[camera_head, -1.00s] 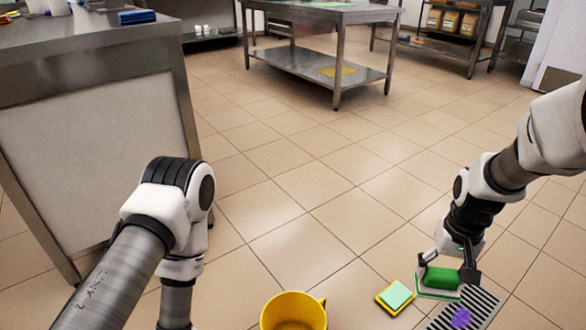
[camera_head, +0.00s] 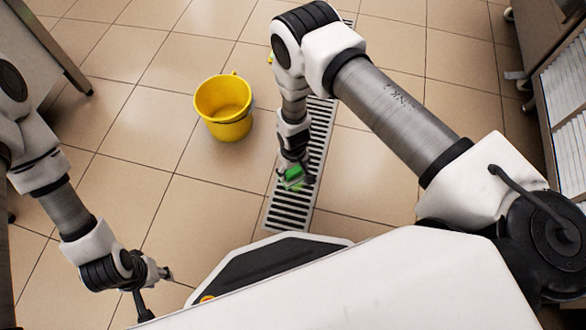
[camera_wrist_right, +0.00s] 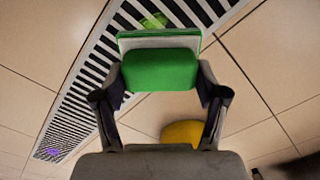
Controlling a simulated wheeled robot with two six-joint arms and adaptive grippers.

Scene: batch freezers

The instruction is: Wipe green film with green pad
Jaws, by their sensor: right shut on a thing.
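The green pad (camera_head: 293,172), a green block with a pale layer, is held by my right gripper (camera_head: 294,166) over the near part of the floor grate. In the right wrist view the pad (camera_wrist_right: 160,70) sits between both fingers of my right gripper (camera_wrist_right: 160,92). A light green film patch (camera_wrist_right: 177,19) lies on the grate bars just beyond the pad. In the head view the pad and gripper mostly hide that spot. I cannot tell whether the pad touches the grate. My left gripper (camera_head: 154,289) is empty at lower left, fingers spread apart.
The slotted metal grate (camera_head: 284,214) runs along the tiled floor. A purple patch (camera_wrist_right: 52,151) lies farther along it. A yellow bucket (camera_head: 223,108) stands left of the grate. A rack with white panels (camera_head: 568,110) is at right. Floor left of the bucket is clear.

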